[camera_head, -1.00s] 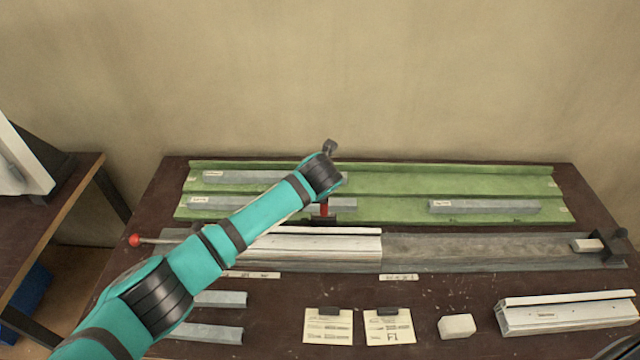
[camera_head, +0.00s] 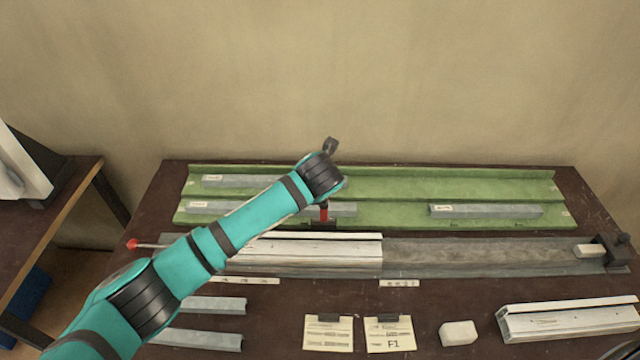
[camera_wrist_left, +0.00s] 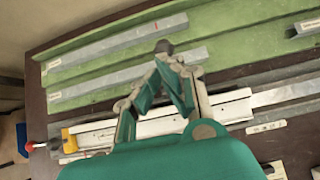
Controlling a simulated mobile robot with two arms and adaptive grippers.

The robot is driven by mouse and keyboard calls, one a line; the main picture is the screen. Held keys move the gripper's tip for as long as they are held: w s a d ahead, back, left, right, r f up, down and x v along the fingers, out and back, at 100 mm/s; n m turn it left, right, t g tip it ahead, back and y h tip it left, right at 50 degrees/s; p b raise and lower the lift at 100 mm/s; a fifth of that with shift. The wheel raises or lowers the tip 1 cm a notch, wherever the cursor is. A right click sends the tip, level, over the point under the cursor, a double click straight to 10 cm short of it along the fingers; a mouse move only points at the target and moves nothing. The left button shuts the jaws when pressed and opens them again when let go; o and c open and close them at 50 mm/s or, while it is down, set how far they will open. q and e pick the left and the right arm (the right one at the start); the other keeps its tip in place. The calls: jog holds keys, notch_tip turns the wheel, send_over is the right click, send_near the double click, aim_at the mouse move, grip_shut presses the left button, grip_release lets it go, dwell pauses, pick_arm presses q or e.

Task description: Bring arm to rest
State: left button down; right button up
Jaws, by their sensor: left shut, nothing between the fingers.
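My left arm (camera_head: 228,232) reaches in teal and black from the lower left, across the left part of the bench, to a dark wrist joint (camera_head: 320,176). In the left wrist view my left gripper (camera_wrist_left: 164,50) is shut and empty. Its fingers meet at a dark tip, which overlaps the green tray and its bars in that picture; I cannot tell its height. In the head view I cannot make the fingers out clearly. My right gripper is not in view.
The green tray (camera_head: 400,189) holds several grey bars. In front, a white profile (camera_head: 330,258) lies on a grey rail (camera_head: 480,256), with a red-knobbed rod (camera_head: 132,244) at its left and a dark stop (camera_head: 612,250) at its right. Cards and loose profiles lie nearer.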

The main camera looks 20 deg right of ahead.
pick_arm(q)
jog(key=s+f+v, duration=0.1)
jog(key=v, duration=0.8)
jog(key=s+a+f+n+g+h, duration=0.25)
jog(key=s+f+n, duration=0.4)
jog(key=n, duration=0.35)
jog(key=s+a+f+n+g+y, duration=0.15)
jog(key=s+a+f+n, duration=0.25)
jog(key=s+a+n, duration=0.45)
jog(key=s+a+f+n+y, duration=0.25)
jog(key=s+a+n, duration=0.35)
jog(key=a+n, duration=0.55)
jog(key=s+a+f+n+g+y, duration=0.1)
jog(key=s+a+f+n, duration=0.3)
jog(key=s+a+n, duration=0.6)
notch_tip(320, 180, down, 30)
jog(key=a+m+b, duration=0.1)
jog(key=m+b, duration=0.2)
jog(key=b, duration=0.1)
jog(key=s+a+f+g+b, duration=0.2)
jog(key=s+a+f, duration=0.1)
jog(key=s+f, duration=1.2)
notch_tip(320, 180, down, 4)
jog(key=shift+s+a+b, duration=0.2)
jog(key=shift+s+b, duration=0.1)
